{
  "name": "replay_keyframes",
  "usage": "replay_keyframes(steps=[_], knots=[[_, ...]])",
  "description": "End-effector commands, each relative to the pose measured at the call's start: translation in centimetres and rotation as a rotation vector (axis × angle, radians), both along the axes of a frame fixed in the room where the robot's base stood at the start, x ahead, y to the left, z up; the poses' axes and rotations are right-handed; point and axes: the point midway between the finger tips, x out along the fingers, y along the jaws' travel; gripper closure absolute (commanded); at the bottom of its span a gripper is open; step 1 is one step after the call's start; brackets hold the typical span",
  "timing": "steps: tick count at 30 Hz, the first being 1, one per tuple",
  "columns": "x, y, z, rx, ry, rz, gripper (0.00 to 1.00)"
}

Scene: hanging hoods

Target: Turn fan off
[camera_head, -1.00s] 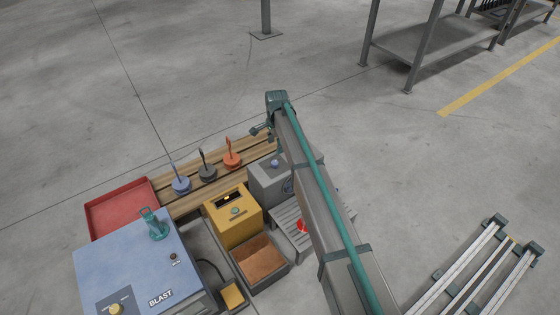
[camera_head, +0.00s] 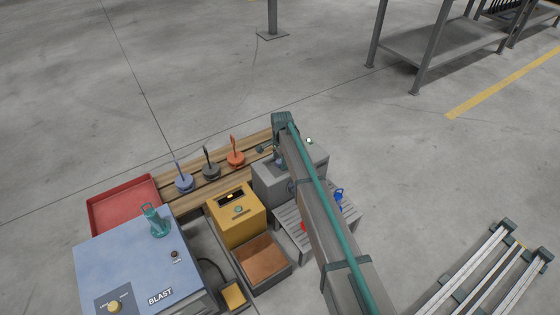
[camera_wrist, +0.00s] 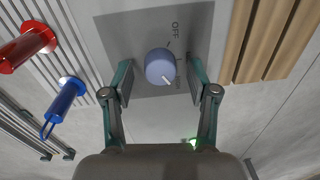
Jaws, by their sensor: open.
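In the wrist view a round blue-grey knob (camera_wrist: 159,64) sits on a grey panel (camera_wrist: 118,38) with an OFF label beside it. The knob's white mark points to the lower right, toward that second label. My gripper (camera_wrist: 160,80) is open, with one finger on each side of the knob; I see gaps and no contact. In the head view the grey box (camera_head: 268,190) stands partly behind my arm, and my gripper (camera_head: 270,150) is over its far top edge.
A yellow box (camera_head: 236,222) and a bin of brown material (camera_head: 262,257) stand left of the grey box. A blue BLAST cabinet (camera_head: 130,250) is further left. Orange, dark and blue handled tools stand on wooden slats. Red and blue items sit on a slatted stand nearby.

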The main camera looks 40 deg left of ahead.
Motion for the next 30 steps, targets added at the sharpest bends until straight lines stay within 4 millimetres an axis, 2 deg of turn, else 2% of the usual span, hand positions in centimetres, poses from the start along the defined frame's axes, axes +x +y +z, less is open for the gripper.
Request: replay_keyframes(steps=[5, 16, 23, 30], knots=[[0.0, 0.0, 0.03, 0.0, 0.0, 0.0, 0.41], [0.01, -0.01, 0.04, 0.0, 0.0, 0.0, 1.0], [0.02, -0.01, 0.13, 0.0, 0.0, 0.015, 1.0], [0.05, -0.01, 0.34, -0.001, 0.0, 0.103, 1.0]])
